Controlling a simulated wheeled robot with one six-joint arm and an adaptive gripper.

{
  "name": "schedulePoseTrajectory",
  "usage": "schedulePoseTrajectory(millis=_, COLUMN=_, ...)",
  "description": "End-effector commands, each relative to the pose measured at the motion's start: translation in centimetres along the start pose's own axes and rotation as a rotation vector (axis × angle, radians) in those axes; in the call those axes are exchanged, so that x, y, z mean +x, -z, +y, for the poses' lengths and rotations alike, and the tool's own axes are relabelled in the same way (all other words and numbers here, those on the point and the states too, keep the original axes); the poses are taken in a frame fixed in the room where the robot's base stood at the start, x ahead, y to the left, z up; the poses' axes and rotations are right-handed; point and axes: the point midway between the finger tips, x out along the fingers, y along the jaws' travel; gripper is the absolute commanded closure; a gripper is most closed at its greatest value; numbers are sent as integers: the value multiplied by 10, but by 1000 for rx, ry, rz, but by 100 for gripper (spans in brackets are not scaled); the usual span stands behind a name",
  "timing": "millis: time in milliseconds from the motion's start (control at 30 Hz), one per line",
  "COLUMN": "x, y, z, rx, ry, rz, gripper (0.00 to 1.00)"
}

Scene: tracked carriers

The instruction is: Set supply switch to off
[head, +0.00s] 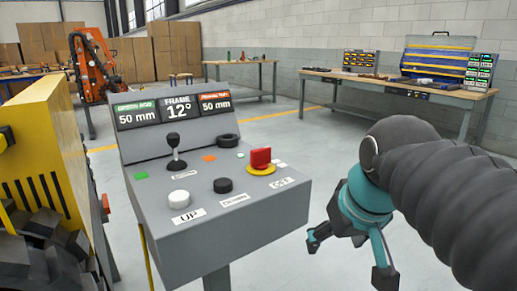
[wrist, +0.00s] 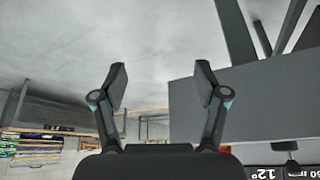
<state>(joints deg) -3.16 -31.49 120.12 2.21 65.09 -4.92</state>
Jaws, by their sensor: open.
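A grey control console (head: 220,233) stands in the middle of the head view. The switch (head: 260,159), a red handle on a yellow round base, sits at the right of its sloped top; its red handle stands up. In the wrist view my gripper (wrist: 160,84) has open fingers, with a grey console panel (wrist: 250,100) beside the right finger; the switch is not visible there.
The console top also has a black joystick (head: 175,152), a white button (head: 179,199) marked UP, a black button (head: 223,185) and a black knob (head: 228,140). A yellow machine (head: 45,150) stands at left. Workbenches (head: 400,87) are far behind. Floor between is clear.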

Motion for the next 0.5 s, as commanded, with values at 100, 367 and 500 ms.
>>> schedulePoseTrajectory(millis=100, x=-32, y=50, z=-13, rx=-69, ry=36, rz=-14, gripper=27)
schedulePoseTrajectory(millis=367, x=-95, y=136, z=-42, rx=-220, ry=109, rz=-41, gripper=27)
schedulePoseTrajectory(millis=500, x=-121, y=170, z=-57, rx=-302, ry=145, rz=-53, gripper=27)
